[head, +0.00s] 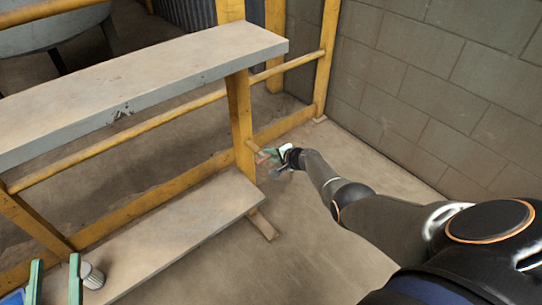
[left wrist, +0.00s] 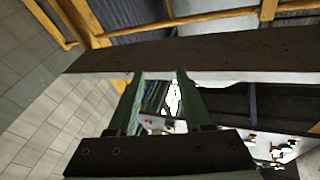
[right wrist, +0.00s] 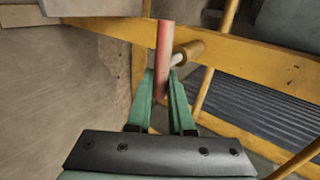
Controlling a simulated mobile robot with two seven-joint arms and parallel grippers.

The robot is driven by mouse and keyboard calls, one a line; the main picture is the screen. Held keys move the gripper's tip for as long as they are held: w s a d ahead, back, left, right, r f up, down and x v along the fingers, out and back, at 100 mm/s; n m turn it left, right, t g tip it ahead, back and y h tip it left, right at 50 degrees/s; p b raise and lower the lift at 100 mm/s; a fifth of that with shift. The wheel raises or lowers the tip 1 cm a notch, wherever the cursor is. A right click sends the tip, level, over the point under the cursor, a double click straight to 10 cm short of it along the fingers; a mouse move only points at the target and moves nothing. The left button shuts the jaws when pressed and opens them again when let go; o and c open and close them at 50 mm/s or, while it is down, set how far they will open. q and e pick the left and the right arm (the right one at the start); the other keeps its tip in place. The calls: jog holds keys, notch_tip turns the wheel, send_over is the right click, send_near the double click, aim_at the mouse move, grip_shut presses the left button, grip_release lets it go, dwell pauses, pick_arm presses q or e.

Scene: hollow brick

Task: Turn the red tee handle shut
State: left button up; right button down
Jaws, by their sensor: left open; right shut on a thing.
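The red tee handle (right wrist: 164,52) stands as an upright red bar in the right wrist view, its lower part between the green fingers of my right gripper (right wrist: 163,95). A pale stem with a tan round piece (right wrist: 188,51) runs from behind the bar towards the yellow frame. In the head view the red handle (head: 262,158) is small and partly hidden at my right gripper (head: 267,156), beside the yellow post. My right gripper is shut on the handle. My left gripper (head: 55,282) is open and empty at the lower left; its spread fingers also show in the left wrist view (left wrist: 156,100).
A yellow frame (head: 241,120) carries an upper shelf plank (head: 150,80) and a lower plank (head: 190,230). A ribbed grey cylinder (head: 92,276) stands by my left gripper. A block wall (head: 430,90) is at the right. Bare floor lies between wall and frame.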

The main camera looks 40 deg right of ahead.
pick_arm(q)
jog(key=shift+s+r+m+t+h, duration=0.2)
jog(key=shift+r+m+t+h, duration=0.15)
jog(key=shift+r, duration=0.5)
pick_arm(e)
jog(key=shift+f, duration=0.1)
jog(key=c, duration=0.8)
grip_release()
pick_arm(q)
jog(key=shift+w, duration=0.1)
notch_tip(320, 180, down, 14)
jog(key=n+g+y+p, duration=0.3)
jog(key=g, duration=0.3)
jog(key=s+f+n+g+y+p, duration=0.1)
jog(key=s+f+g+p, duration=0.4)
jog(key=s+f+p, duration=0.1)
jog(key=shift+s+d+f+p, duration=0.2)
jog(key=shift+s+d+p, duration=0.1)
jog(key=shift+s+p, duration=0.35)
pick_arm(e)
jog(key=v, duration=1.2)
jog(key=shift+s, duration=0.25)
